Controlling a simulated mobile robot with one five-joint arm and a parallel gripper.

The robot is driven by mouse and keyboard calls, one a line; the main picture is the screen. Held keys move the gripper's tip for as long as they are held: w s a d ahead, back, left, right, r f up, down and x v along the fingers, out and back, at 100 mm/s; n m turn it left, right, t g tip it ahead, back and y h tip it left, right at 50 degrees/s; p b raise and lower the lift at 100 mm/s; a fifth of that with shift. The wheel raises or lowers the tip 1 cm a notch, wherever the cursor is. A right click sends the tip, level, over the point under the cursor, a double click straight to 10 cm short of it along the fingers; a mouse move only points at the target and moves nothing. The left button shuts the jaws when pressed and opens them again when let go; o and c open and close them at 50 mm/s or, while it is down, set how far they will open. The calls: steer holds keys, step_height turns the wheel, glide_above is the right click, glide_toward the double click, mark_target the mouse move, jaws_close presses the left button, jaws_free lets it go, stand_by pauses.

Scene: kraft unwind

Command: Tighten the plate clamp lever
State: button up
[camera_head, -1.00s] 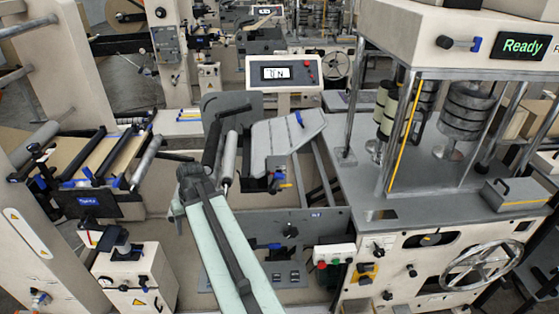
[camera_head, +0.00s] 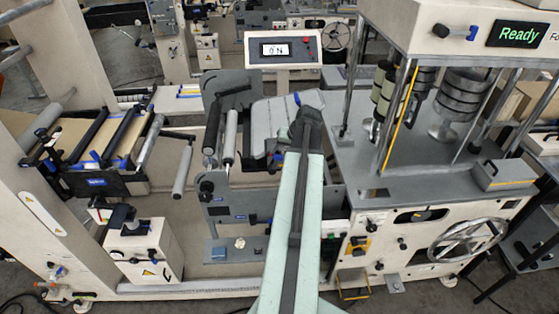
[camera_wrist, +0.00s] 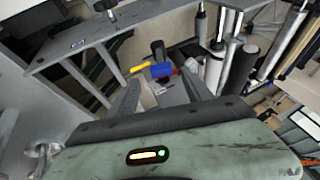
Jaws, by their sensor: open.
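In the wrist view, my gripper (camera_wrist: 162,90) is open, with its two grey fingers apart and nothing visibly held. A small fitting with a blue part (camera_wrist: 160,70), a red part (camera_wrist: 176,71) and a yellow bar (camera_wrist: 139,66) shows beyond the fingertips; I cannot tell whether it is the clamp lever. In the head view, a pale tilted plate (camera_head: 270,122) stands left of my arm, with a small blue piece (camera_head: 297,98) at its upper edge. Blue parts (camera_head: 277,157) show low beside my arm.
A display on a post (camera_head: 275,49) reads 0 N. A press with a "Ready" screen (camera_head: 515,33) and a handwheel (camera_head: 471,240) are at the right. Grey side frames (camera_wrist: 90,40) lie close around my gripper in the wrist view.

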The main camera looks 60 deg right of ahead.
mark_target(279, 157)
steer(key=b+x, duration=0.3)
steer(key=x, duration=0.1)
steer(key=shift+f, duration=0.35)
steer(key=shift+r, duration=0.1)
steer(key=shift+c, duration=0.4)
jaws_close()
stand_by(0.4)
